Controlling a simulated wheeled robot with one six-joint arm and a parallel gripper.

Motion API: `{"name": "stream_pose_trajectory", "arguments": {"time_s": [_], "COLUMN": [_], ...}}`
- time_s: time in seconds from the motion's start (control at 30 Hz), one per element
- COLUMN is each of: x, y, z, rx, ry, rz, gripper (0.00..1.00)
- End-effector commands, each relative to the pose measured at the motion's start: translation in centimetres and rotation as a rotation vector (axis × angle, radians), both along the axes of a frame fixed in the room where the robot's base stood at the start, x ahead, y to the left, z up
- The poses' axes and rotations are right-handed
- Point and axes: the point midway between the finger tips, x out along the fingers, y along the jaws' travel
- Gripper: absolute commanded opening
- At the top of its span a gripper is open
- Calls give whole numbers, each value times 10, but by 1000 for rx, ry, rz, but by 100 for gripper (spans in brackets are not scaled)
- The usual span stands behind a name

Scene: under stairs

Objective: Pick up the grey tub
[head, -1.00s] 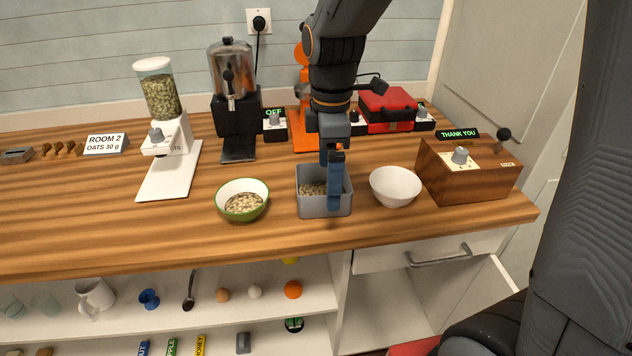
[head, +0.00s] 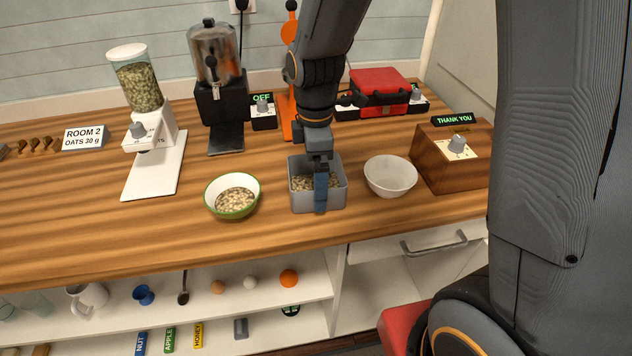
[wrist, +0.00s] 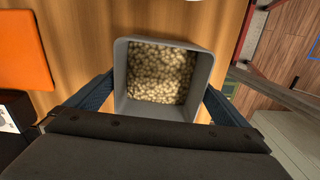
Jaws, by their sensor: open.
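The grey tub (head: 301,202) stands on the wooden counter and holds pale oat-like flakes. It also shows in the wrist view (wrist: 120,75), with its square opening facing the camera. My gripper (head: 320,192) points down at the tub in the head view. In the wrist view my gripper (wrist: 153,100) is open, with one blue finger on the left side of the tub and one on the right. I cannot tell whether either finger touches the wall. The tub's lower edge in the wrist view is partly hidden by my gripper body.
A green-rimmed bowl of flakes (head: 211,197) stands left of the tub and a white bowl (head: 390,177) right of it. A wooden box with a knob (head: 440,170) is further right. A dispenser (head: 150,120) and an urn (head: 215,60) stand behind left. The front counter strip is clear.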

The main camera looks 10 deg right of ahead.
Motion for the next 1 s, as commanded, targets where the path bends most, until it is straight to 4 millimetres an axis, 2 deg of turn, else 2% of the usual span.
{"name": "stream_pose_trajectory", "arguments": {"time_s": [0.13, 0.37, 0.4, 0.57, 0.6, 1.0], "x": [0, 0, 0, 0, 0, 1], "y": [-1, -1, -1, -1, -1, -1], "z": [-11, -12, -12, -12, -12, -8], "rx": [0, 0, 0, 0, 0, 0], "ry": [1, -1, -1, -1, -1, -2], "rz": [-2, -3, -3, -3, -3, -3], "gripper": [100, 100, 98, 71, 70, 70]}}
